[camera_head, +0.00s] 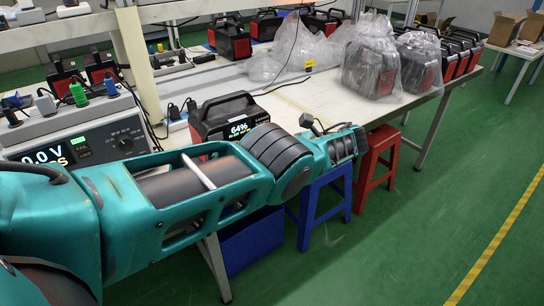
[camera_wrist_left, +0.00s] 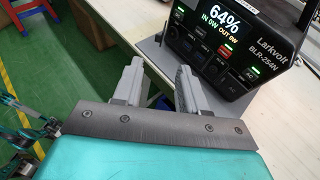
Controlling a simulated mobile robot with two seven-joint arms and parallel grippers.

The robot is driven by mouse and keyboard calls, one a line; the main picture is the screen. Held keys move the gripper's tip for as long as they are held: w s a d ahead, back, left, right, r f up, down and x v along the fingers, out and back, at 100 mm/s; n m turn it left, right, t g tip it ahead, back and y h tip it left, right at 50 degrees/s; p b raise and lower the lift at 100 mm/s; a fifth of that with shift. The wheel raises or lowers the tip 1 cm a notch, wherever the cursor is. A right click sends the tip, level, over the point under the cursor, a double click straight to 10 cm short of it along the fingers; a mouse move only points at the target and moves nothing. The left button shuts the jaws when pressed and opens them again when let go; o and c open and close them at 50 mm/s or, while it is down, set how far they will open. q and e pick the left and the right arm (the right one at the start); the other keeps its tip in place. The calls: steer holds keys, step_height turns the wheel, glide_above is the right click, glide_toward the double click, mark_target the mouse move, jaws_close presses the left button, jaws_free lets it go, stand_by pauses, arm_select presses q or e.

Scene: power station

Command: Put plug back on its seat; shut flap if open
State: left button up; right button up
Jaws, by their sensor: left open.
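The black and red power station (camera_head: 212,116) stands on the white bench, partly behind my left arm in the head view. Its display reads 64%. In the left wrist view the power station (camera_wrist_left: 262,62) fills the upper right, with its front panel of sockets and lit green buttons facing the gripper. My left gripper (camera_wrist_left: 157,72) is open with nothing between its fingers, in front and to the left of that panel. I cannot make out a loose plug or tell the flap's state.
A grey test instrument (camera_head: 70,140) with a green connector on top stands at the left. Bagged power stations (camera_head: 370,68) stand at the back right of the bench (camera_head: 320,95). Red (camera_head: 377,160) and blue (camera_head: 327,205) stools stand by its front edge. Green floor at right is clear.

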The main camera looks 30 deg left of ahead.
arm_select(q)
steer(key=f, duration=0.1)
steer(key=a+f+n+t+b, duration=0.1)
steer(key=f, duration=0.1)
steer(key=a+f+n+t+y, duration=0.1)
steer(key=f, duration=0.1)
steer(key=shift+w+a+f, duration=0.1)
steer(key=shift+a+f, duration=0.05)
steer(key=shift+a, duration=0.05)
steer(key=s+d+n+t+y+b, duration=0.2)
steer(key=s+n+t+b, duration=0.3)
steer(key=s+t, duration=0.75)
steer(key=shift+n+g, duration=0.25)
steer(key=shift+n, duration=0.05)
steer(key=x, duration=0.8)
steer(key=f+x, duration=0.1)
steer(key=x, duration=0.3)
steer(key=shift+a+p, duration=0.2)
steer(key=shift+p, duration=0.1)
arm_select(e)
steer(key=shift+w+a+f+y, duration=0.15)
steer(key=shift+w+a+f, duration=0.1)
steer(key=shift+a+f, duration=0.3)
steer(key=shift+w+a+f+y, duration=0.15)
steer(key=shift+w+a+f, duration=0.1)
steer(key=shift+a+f, duration=0.3)
arm_select(q)
steer(key=shift+c, duration=0.2)
steer(key=c, duration=0.6)
